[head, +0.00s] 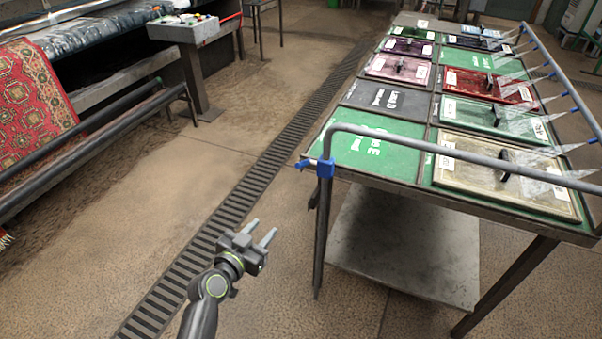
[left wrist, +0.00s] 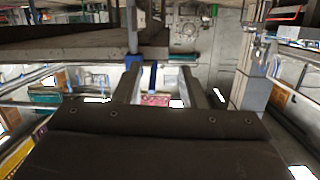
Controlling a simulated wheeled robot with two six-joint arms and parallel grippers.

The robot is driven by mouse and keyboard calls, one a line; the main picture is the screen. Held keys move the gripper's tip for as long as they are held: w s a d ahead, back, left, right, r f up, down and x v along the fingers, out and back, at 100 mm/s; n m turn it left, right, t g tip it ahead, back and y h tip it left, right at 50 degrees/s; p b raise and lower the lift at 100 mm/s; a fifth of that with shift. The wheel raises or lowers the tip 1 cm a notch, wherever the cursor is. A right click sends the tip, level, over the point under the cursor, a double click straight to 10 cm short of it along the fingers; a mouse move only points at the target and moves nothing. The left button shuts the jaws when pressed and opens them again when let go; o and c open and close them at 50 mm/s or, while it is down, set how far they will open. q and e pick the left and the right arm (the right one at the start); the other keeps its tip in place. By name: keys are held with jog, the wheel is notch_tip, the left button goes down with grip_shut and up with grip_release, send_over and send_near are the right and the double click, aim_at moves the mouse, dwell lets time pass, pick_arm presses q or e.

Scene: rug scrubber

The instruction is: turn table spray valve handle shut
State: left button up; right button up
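The spray valve is a blue fitting (head: 325,168) on the grey pipe at the near left corner of the table. Its small blue handle (head: 302,164) sticks out to the left of the pipe. Pale spray cones (head: 522,127) come off the pipe along the table's right side. My left gripper (head: 261,231) is open and empty, below and left of the valve and apart from it. In the left wrist view its two fingers (left wrist: 163,84) stand apart; blue parts show near them, but I cannot tell whether they are the valve. My right gripper is not in view.
The table (head: 400,187) carries several coloured trays or panels and has a lower shelf (head: 400,250). A floor drain grate (head: 235,207) runs left of it. A red rug (head: 40,98) hangs on a machine with rollers at the left. The floor between is clear.

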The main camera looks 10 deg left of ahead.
aim_at(300, 165)
pick_arm(q)
notch_tip(300, 165, up, 8)
jog(key=d+m+t+h, duration=0.1)
jog(key=m+t+h, duration=0.1)
jog(key=x, duration=1.6)
jog(key=shift+w+f, duration=0.15)
jog(key=shift+f, duration=0.05)
jog(key=shift+w+d, duration=0.3)
jog(key=shift+w, duration=0.35)
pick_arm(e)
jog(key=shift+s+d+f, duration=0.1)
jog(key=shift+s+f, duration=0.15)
pick_arm(q)
grip_shut()
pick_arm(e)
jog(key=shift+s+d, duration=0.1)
